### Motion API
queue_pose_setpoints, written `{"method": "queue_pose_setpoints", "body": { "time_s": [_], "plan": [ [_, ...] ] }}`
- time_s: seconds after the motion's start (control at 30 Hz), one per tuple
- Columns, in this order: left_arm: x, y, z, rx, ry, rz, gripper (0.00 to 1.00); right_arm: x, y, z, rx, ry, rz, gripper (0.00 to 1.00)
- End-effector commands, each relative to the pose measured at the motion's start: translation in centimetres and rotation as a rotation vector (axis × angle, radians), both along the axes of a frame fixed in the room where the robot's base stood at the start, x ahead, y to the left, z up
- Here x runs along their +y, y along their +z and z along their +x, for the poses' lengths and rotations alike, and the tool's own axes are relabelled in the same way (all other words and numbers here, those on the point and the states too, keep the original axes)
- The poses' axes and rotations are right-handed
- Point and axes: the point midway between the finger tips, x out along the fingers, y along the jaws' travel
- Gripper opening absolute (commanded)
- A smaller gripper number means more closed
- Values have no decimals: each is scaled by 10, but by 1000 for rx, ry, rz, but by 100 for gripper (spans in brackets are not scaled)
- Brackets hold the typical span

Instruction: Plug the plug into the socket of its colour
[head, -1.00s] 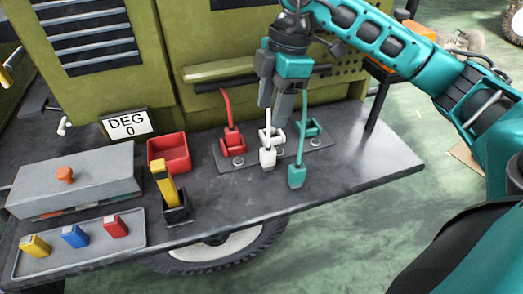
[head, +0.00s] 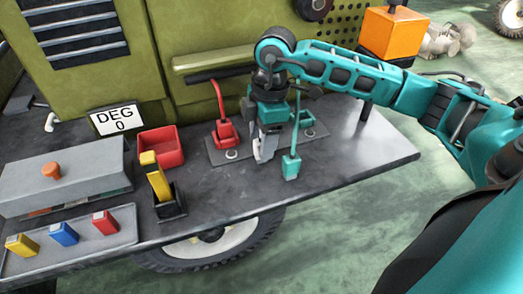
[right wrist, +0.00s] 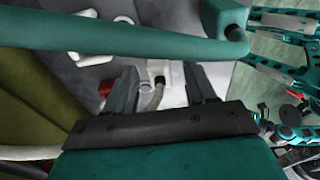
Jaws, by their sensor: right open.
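My right gripper (head: 264,150) is open and low over the worktop, at the white plug. It hides most of the white plug in the head view. In the right wrist view, the white plug (right wrist: 174,78) with its pale cable lies between the open fingers (right wrist: 160,88). I cannot tell whether they touch it. The white socket is hidden behind the gripper in the head view. A teal plug (head: 291,168) on a teal cable stands just right of the gripper, with the teal socket (head: 306,122) behind it. A red cable runs down to a red block (head: 225,132) on the left.
The teal cable (right wrist: 120,38) crosses close to the right wrist camera. A red bin (head: 160,150), a yellow-handled lever (head: 157,177), a grey box (head: 60,175) and a tray (head: 90,248) with coloured blocks occupy the left. The worktop's right end (head: 375,150) is clear.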

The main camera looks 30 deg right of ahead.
Motion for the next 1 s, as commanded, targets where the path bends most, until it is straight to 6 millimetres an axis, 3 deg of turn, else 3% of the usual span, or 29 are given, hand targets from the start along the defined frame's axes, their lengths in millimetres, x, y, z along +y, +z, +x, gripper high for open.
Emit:
{"method": "queue_pose_setpoints", "body": {
  "time_s": [0.1,0.33,0.9,1.0],
  "plan": [
    [-2,0,1,-1,-3,-3,43,1,-14,0,2,0,-1,55],
    [-3,4,2,-7,-5,-4,43,1,-15,0,-1,0,0,54],
    [-1,0,2,-2,-1,0,43,1,-14,0,-1,0,0,0],
    [0,0,2,-1,-1,1,43,1,-14,0,-1,0,0,0]
  ]
}}
